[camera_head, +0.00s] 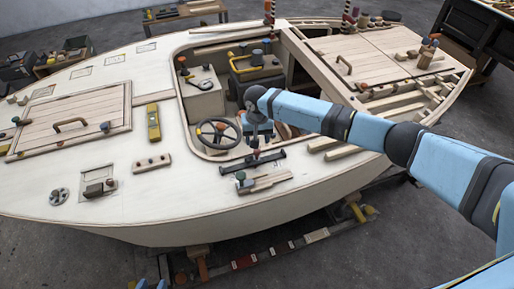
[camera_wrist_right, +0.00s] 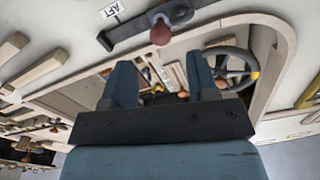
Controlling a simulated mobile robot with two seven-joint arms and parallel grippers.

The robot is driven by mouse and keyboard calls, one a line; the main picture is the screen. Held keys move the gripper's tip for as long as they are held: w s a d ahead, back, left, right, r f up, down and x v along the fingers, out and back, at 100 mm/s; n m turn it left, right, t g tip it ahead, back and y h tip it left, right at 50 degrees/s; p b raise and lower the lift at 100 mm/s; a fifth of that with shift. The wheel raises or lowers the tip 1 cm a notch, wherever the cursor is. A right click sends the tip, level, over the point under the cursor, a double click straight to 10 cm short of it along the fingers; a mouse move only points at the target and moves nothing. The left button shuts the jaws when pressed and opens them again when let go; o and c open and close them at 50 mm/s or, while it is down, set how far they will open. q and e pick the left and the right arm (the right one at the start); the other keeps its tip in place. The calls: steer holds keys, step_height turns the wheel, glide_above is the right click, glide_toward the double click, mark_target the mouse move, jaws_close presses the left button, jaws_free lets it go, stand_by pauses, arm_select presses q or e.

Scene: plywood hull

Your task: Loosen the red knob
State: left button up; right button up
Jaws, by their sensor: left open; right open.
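The red knob (camera_wrist_right: 160,33) shows in the right wrist view, on a lever at a dark bar (camera_wrist_right: 135,35) beside an "AFT" label. In the head view the dark bar (camera_head: 235,168) lies on the deck in front of the steering wheel; the knob is too small to make out surely there. My right gripper (camera_wrist_right: 162,70) is open and empty, with the knob just beyond its two blue fingertips and apart from them. In the head view its wrist hangs over the wheel area.
The steering wheel (camera_head: 218,133) stands close beside my right gripper. A wooden block with a dark knob (camera_head: 262,182) lies in front of the bar. A yellow level (camera_head: 153,122) and a hatch (camera_head: 70,118) are on the deck at left. The cockpit rim (camera_wrist_right: 270,60) curves close by.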

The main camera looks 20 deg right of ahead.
mark_target(257, 151)
step_height(257, 151, down, 6)
steer(key=shift+r, duration=0.15)
steer(key=c, duration=0.9)
steer(key=shift+c, duration=0.2)
